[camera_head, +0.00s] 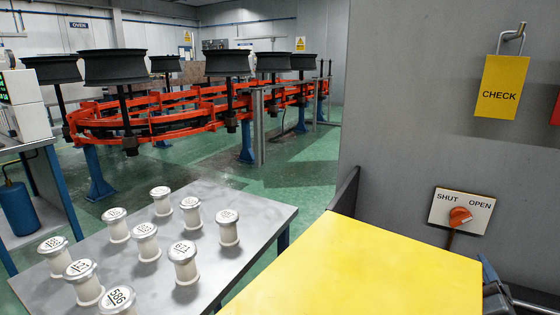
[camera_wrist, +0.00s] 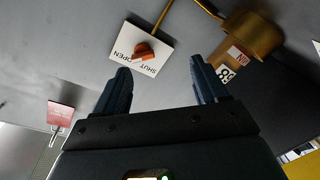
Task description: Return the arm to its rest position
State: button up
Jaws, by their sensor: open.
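My gripper (camera_wrist: 162,88) is open in the wrist view, with its two dark fingers apart and nothing between them. Beyond the fingertips is the white SHUT/OPEN plate (camera_wrist: 127,43) with its orange knob (camera_wrist: 143,52). In the head view the same plate (camera_head: 441,208) is on the grey wall, and its orange knob (camera_head: 460,216) is at the middle of its lower edge. Only a small dark part of my arm (camera_head: 492,287) shows at the lower right of the head view.
A yellow surface (camera_head: 364,268) lies below the plate. A grey table (camera_head: 198,257) holds several white spools at left. An orange conveyor (camera_head: 144,128) with wheels stands behind. A yellow CHECK tag (camera_head: 501,87) hangs on the wall. A brass-coloured fitting (camera_wrist: 251,34) is near the right finger.

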jog(key=s+a+f+y+p, duration=0.1)
jog(key=s+a+f+y, duration=0.25)
jog(key=s, duration=0.55)
jog(key=s+a+f+y+p, duration=0.25)
jog(key=s+a+f, duration=0.2)
jog(key=s, duration=0.35)
jog(key=s+a+r+m+y+p, duration=0.1)
jog(key=s+r, duration=0.2)
jog(key=s, duration=0.6)
jog(key=s+a+r+m+y+p, duration=0.1)
jog(key=s+r, duration=0.3)
jog(key=s, duration=0.5)
jog(key=shift+s+a+r+m+g, duration=0.15)
jog(key=shift+a+m+g, duration=0.15)
jog(key=shift+a+m, duration=0.25)
